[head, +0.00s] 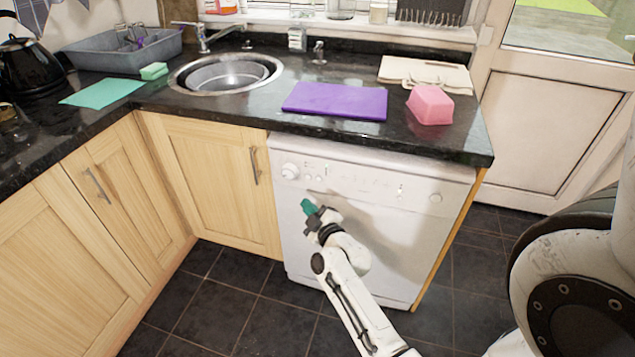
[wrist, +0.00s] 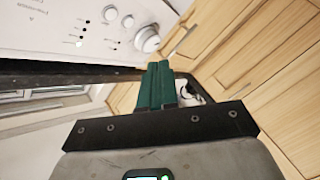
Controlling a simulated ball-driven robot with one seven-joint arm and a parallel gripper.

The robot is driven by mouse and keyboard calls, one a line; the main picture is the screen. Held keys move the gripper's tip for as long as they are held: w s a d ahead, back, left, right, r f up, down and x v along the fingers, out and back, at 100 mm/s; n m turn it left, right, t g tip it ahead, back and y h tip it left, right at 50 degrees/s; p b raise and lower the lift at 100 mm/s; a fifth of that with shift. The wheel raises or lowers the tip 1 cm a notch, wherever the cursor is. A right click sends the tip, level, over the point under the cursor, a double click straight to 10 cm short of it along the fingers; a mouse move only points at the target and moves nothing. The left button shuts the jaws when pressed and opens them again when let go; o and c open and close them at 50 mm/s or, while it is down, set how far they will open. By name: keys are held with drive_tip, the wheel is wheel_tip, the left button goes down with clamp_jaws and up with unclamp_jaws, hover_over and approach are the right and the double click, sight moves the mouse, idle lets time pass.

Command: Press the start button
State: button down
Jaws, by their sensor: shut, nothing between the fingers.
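The white front-loading appliance (head: 365,225) stands under the counter, with its control panel (head: 350,183) along the top of its front. The panel has a large round dial (head: 290,170) at the left, small round knobs beside it and a round button (head: 436,198) at the right. I cannot tell which control is the start button. My gripper (head: 307,206) has green fingers, shut and empty, in front of the appliance below the panel's left part. In the wrist view the shut fingers (wrist: 157,86) point toward the large dial (wrist: 147,39); no contact shows.
The dark counter (head: 245,112) overhangs the appliance. It holds a purple board (head: 335,101), a pink block (head: 430,104) and a sink (head: 225,75). Wooden cupboards (head: 215,185) adjoin the appliance on the left. Dark tiled floor (head: 225,300) is clear in front.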

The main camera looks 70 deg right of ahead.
sight(319, 179)
drive_tip(key=shift+w+d+b, duration=0.15)
drive_tip(key=shift+d+b, duration=1.2)
drive_tip(key=shift+d, duration=0.6)
drive_tip(key=shift+w+d+b, duration=0.15)
drive_tip(key=shift+d+b, duration=1.2)
drive_tip(key=shift+d, duration=0.55)
drive_tip(key=shift+d+f+b, duration=0.1)
drive_tip(key=shift+b, duration=0.2)
drive_tip(key=shift+d, duration=0.15)
drive_tip(key=shift+d+b, duration=0.15)
drive_tip(key=shift+b, duration=0.25)
drive_tip(key=shift+d+b, duration=0.3)
drive_tip(key=shift+b, duration=0.1)
drive_tip(key=shift+a, duration=0.7)
